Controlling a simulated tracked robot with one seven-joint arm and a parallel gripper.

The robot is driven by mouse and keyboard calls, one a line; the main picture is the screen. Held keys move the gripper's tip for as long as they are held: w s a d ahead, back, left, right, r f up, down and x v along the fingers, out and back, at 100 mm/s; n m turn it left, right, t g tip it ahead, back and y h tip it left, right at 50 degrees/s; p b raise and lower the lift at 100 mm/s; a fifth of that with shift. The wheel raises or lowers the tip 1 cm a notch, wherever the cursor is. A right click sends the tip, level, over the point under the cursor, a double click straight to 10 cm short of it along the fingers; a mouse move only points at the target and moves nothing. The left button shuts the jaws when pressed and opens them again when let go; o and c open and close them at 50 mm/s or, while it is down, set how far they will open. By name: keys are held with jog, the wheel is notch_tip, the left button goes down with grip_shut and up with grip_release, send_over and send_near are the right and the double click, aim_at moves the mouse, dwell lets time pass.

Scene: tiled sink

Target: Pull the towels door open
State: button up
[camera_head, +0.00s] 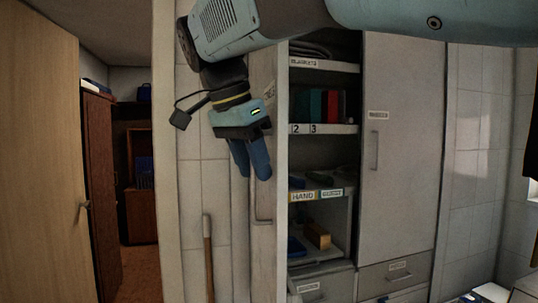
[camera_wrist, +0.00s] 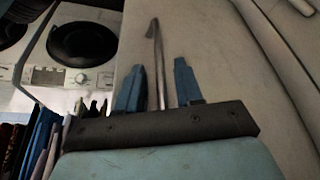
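A narrow pale door (camera_head: 263,273) stands left of the open shelves, seen at a steep angle, with a partly hidden label near its top. Its long bar handle (camera_head: 257,219) is partly hidden behind my gripper (camera_head: 250,172). In the wrist view the metal handle (camera_wrist: 157,62) lies between the two blue fingers of my gripper (camera_wrist: 158,88), with gaps on both sides. My gripper is open. A second pale door (camera_head: 405,180) is right of the shelves, shut, with a vertical handle and a small label. I cannot read for sure which label says towels.
Shelves (camera_head: 322,129) hold binders and small items. Drawers (camera_head: 395,277) are at lower right. A wooden pole (camera_head: 208,255) leans by the tiled wall. A wooden door (camera_head: 38,160) stands at far left. The wrist view shows a white washing machine (camera_wrist: 68,75).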

jog(key=v, duration=1.3)
jog(key=shift+s+a+r, duration=0.2)
jog(key=shift+r, duration=0.05)
